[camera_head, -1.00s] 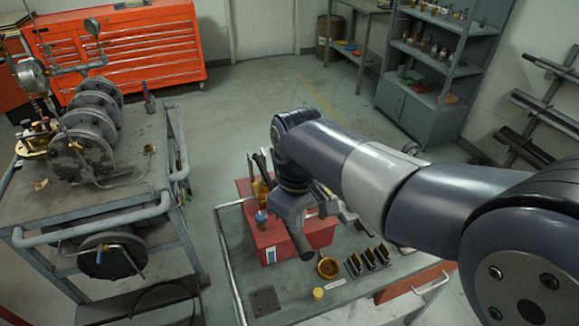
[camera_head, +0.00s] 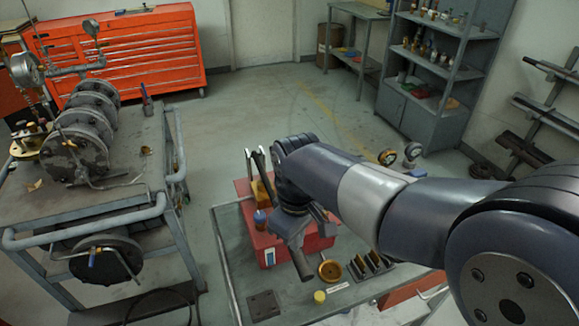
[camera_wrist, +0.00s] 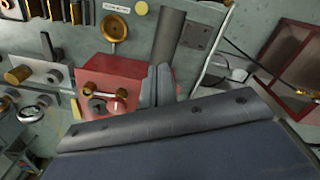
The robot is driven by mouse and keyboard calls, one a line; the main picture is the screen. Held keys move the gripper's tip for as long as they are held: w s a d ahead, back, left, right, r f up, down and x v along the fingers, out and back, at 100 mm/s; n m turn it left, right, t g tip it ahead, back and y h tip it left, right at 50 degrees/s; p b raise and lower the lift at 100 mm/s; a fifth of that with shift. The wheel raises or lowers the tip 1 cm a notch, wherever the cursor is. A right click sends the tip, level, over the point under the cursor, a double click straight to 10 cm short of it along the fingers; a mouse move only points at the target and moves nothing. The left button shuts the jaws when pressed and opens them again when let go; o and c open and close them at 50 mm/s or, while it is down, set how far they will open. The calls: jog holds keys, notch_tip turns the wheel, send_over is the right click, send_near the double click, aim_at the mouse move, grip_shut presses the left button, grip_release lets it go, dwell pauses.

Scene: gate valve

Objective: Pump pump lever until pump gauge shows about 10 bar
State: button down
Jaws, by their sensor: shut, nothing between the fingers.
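A dark grey tube (camera_head: 296,257), which looks like the pump lever, slants toward the camera over the green bench top in the head view. It also shows in the wrist view (camera_wrist: 170,38). My gripper (camera_wrist: 157,84) is shut with nothing between its fingers, and its tips are at the tube's near end; I cannot tell whether they touch. In the head view the fingers are hard to make out beneath my wrist. A red unit with brass knobs (camera_wrist: 115,92) is beside the fingers. A round pale-faced gauge (camera_head: 412,151) stands behind my arm; its reading is too small.
A brass round fitting (camera_head: 387,157) stands beside the gauge. The bench holds a brass cup (camera_head: 330,270), black blocks (camera_head: 369,264), a yellow cap (camera_head: 320,297) and a dark plate (camera_head: 264,304).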

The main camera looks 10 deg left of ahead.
jog(key=shift+f+b, duration=0.35)
jog(key=shift+f, duration=0.45)
jog(key=shift+r, duration=0.25)
notch_tip(320, 180, up, 10)
jog(key=p, duration=0.9)
jog(key=shift+r, duration=0.1)
jog(key=c, duration=2.2)
grip_release()
